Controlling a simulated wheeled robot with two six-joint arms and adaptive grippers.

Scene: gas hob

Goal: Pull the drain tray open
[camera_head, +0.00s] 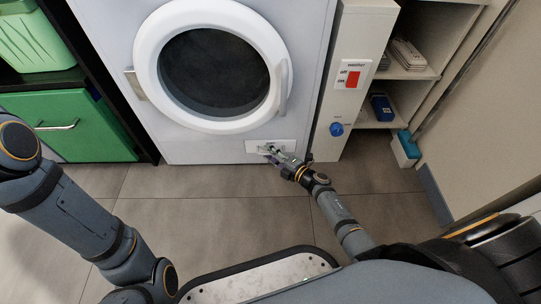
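The drain tray (252,146) shows as a small white rectangular panel low on the front of the white washing machine, right of centre. Its front looks about flush with the machine; I cannot tell if it stands out a little. My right gripper (270,150) is at the tray's front and covers its middle and right part. Its fingers are too small and overlapped with the tray to show whether they are open, shut or touching it. My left arm is at the left, with its gripper out of view.
The machine's round door (214,66) is shut above the tray. A side panel carries a red washer switch (352,79) and a blue knob (336,129). A green drawer (75,128) is at the left, open shelves at the right. The tiled floor (190,210) before the machine is clear.

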